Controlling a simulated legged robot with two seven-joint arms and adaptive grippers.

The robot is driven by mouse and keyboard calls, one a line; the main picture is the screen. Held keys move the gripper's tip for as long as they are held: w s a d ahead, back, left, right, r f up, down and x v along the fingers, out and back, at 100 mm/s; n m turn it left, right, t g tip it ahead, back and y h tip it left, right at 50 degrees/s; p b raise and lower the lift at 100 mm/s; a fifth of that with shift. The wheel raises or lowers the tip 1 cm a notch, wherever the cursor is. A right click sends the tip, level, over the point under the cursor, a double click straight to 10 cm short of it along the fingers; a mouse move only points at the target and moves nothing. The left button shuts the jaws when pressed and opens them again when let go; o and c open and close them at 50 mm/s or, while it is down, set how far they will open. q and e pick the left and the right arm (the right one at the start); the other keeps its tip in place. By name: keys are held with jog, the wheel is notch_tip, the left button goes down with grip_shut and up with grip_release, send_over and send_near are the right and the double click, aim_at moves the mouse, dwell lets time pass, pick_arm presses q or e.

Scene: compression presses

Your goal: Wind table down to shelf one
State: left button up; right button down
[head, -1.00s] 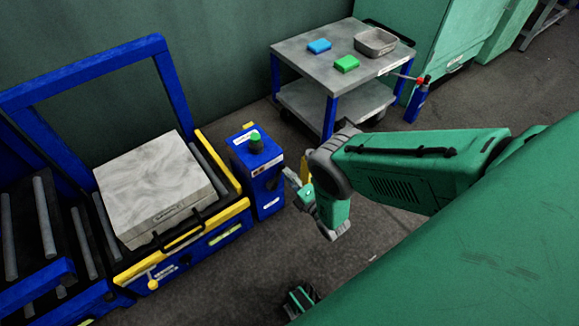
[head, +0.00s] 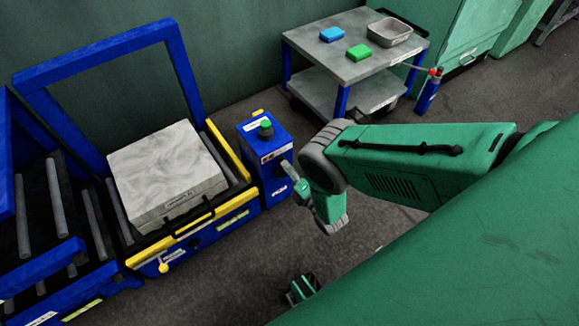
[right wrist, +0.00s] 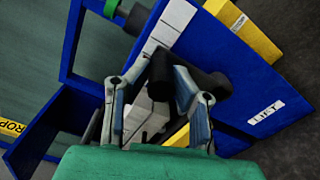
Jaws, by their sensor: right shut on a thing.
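The lift table (head: 230,213) is a blue frame with a yellow rim and rollers, on the left of the head view. A large pale grey block (head: 165,165) lies flat on it. Beside it stands a blue box (head: 252,133) with a green-topped knob (head: 265,127). The right wrist view shows the blue box close up, with a "LIFT" label (right wrist: 266,118). My right gripper (head: 290,172) is at the box's right side. In the right wrist view, it (right wrist: 172,78) is shut on a dark crank handle (right wrist: 213,86), partly hidden by the fingers.
A grey cart (head: 330,65) stands behind, with a blue block (head: 332,34), a green block (head: 359,51) and a grey tray (head: 390,33). A blue roller conveyor (head: 55,210) adjoins the table on the left.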

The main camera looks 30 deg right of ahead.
jog(key=shift+a+f, duration=0.1)
jog(key=c, duration=1.4)
grip_release()
jog(key=s, duration=0.8)
jog(key=s+d, duration=0.1)
jog(key=s, duration=0.2)
jog(key=shift+s, duration=0.4)
